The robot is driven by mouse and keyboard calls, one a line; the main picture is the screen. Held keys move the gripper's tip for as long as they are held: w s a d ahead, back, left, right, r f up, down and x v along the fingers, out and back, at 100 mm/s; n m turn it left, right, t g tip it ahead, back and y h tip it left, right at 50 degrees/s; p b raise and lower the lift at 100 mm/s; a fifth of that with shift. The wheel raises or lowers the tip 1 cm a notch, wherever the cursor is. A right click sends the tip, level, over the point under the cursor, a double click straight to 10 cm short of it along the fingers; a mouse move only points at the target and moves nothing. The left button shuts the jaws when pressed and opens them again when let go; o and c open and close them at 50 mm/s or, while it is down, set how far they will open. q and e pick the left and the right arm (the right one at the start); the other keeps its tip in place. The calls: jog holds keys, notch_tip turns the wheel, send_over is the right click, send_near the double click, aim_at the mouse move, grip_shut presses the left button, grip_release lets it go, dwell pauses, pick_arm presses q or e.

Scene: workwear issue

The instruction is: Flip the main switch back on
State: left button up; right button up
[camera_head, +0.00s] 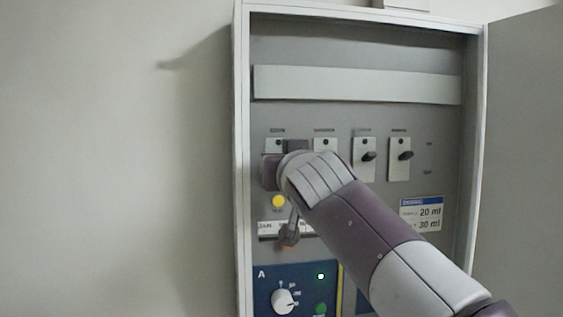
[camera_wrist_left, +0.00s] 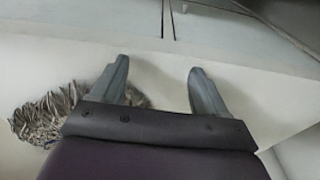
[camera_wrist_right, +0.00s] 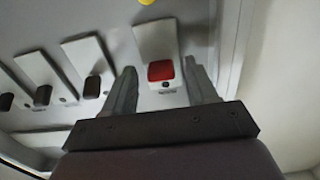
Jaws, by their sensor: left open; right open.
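The main switch, a red toggle (camera_wrist_right: 160,71) on a pale plate, shows in the right wrist view between the two fingers of my right gripper (camera_wrist_right: 159,68). The fingers are open, one on each side of it; contact cannot be told. In the head view my right gripper (camera_head: 282,158) is at the leftmost plate of the switch row and hides the red toggle. My left gripper (camera_wrist_left: 158,68) is open and empty in the left wrist view, away from the panel, and is not in the head view.
Other switches with dark toggles (camera_head: 369,156) (camera_head: 405,155) stand to the right in the open cabinet (camera_head: 242,120). A grey stringy bundle (camera_wrist_left: 45,115) lies near my left gripper.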

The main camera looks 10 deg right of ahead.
jog(key=shift+s+a+r, duration=0.1)
jog(key=shift+s+r, duration=0.1)
jog(key=shift+s, duration=0.45)
jog(key=shift+w+f, duration=0.1)
jog(key=shift+w, duration=0.1)
jog(key=c, duration=1.1)
pick_arm(q)
notch_tip(320, 180, up, 13)
jog(key=p, duration=1.2)
jog(key=shift+s+f+p, duration=0.15)
jog(key=shift+s+p, duration=0.15)
pick_arm(e)
jog(key=shift+o, duration=0.2)
jog(key=g, duration=0.2)
jog(key=r+g, duration=0.1)
jog(key=g, duration=0.1)
jog(key=w+g, duration=0.1)
jog(key=shift+r+g, duration=0.4)
jog(key=o, duration=0.9)
pick_arm(q)
jog(key=shift+w, duration=0.2)
pick_arm(e)
jog(key=shift+o, duration=0.8)
jog(key=shift+w, duration=0.2)
jog(key=shift+r, duration=0.1)
